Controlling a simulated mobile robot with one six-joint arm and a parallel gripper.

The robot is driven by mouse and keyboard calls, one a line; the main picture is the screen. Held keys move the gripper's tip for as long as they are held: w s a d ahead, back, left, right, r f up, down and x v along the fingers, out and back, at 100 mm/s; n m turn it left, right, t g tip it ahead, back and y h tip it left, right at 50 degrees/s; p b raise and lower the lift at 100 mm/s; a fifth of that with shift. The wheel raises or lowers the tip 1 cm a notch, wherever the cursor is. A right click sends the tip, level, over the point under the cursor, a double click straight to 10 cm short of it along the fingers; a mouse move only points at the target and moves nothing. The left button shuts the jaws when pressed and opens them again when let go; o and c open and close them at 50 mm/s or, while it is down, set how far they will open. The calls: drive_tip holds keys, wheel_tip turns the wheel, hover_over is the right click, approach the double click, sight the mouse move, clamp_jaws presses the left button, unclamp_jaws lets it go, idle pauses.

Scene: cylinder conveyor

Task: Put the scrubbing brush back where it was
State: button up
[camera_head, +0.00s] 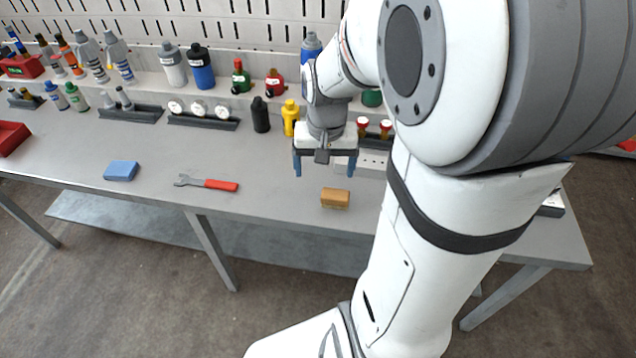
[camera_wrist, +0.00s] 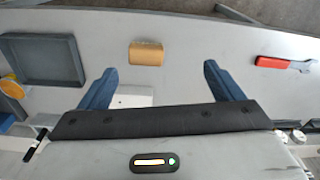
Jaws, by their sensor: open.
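The scrubbing brush (camera_head: 335,197) is a small tan-brown block with paler bristles along its lower edge. It lies on the grey workbench (camera_head: 270,211) near the front edge, right of the wrench. It also shows in the wrist view (camera_wrist: 146,54), beyond and between my fingertips, apart from them. My gripper (camera_head: 322,172) has blue fingers spread wide with nothing between them, above the bench and behind the brush. In the wrist view the two fingers (camera_wrist: 158,76) stand apart on either side of a white plate (camera_wrist: 132,92).
A red-handled wrench (camera_head: 208,184) and a blue sponge-like block (camera_head: 122,170) lie left of the brush. Bottles and gauges (camera_head: 202,110) line the back. A black bottle (camera_head: 260,115) and yellow bottle (camera_head: 290,118) stand near my gripper. A grey tray (camera_wrist: 40,62) shows in the wrist view.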

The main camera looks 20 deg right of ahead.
drive_tip(key=s+a+r+n+t, duration=0.1)
drive_tip(key=s+a+r+n, duration=0.3)
drive_tip(key=s, duration=0.4)
drive_tip(key=a+r, duration=0.1)
drive_tip(key=a, duration=0.1)
drive_tip(key=shift+s+a+r+n+t, duration=0.15)
drive_tip(key=shift+s+a+n+t, duration=0.15)
drive_tip(key=shift+s+a+n, duration=0.1)
drive_tip(key=shift+w+p+v, duration=0.25)
drive_tip(key=shift+p+v, duration=0.85)
drive_tip(key=shift+v, duration=0.05)
